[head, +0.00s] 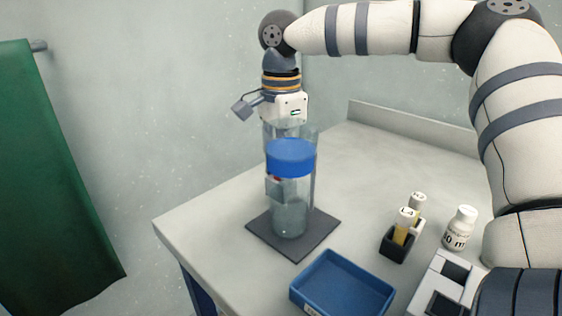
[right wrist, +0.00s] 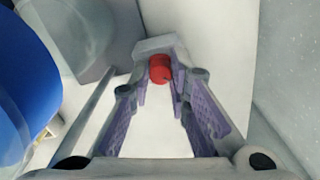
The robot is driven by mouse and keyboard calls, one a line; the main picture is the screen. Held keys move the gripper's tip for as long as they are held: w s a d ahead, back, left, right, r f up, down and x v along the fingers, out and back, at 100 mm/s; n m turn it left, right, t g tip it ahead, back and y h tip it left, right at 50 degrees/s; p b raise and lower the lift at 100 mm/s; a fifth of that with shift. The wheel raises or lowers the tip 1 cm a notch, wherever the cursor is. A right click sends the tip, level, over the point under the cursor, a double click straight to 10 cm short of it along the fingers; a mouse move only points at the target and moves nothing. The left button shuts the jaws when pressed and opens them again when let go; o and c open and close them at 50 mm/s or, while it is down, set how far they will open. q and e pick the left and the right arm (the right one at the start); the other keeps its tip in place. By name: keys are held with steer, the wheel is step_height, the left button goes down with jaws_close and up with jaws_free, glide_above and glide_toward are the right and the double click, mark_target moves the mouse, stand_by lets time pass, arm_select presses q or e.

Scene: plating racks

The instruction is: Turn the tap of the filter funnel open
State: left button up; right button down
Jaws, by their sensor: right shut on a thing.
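The filter funnel (head: 291,158) has a blue upper part above a clear vessel (head: 290,218), upright on a dark square mat (head: 268,236). Its blue part also fills the left edge of the right wrist view (right wrist: 22,95). The small red tap (right wrist: 160,68) sits between the fingertips of my right gripper (right wrist: 160,78), which is shut on it. In the head view a bit of red (head: 277,179) shows below the blue part, on its left. My right gripper reaches down from above; its fingers are mostly hidden behind the funnel there. My left gripper is out of view.
A blue tray (head: 342,287) lies in front of the mat. A black rack with yellow-filled tubes (head: 397,245), a white bottle (head: 460,228) and a grey-white device (head: 437,283) stand to the right. A green curtain (head: 55,180) hangs at left. The back bench top is clear.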

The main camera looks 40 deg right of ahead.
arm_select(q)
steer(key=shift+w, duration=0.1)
arm_select(e)
steer(key=shift+r, duration=0.1)
steer(key=shift+s+r+m+p, duration=0.1)
steer(key=shift+r+m+p, duration=0.1)
steer(key=shift+m+p, duration=0.75)
steer(key=shift+m, duration=0.55)
steer(key=shift+f+m, duration=0.2)
steer(key=shift+m, duration=0.5)
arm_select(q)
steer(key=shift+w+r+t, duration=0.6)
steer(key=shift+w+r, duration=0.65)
arm_select(e)
steer(key=shift+m, duration=1.4)
steer(key=c, duration=1.5)
jaws_free()
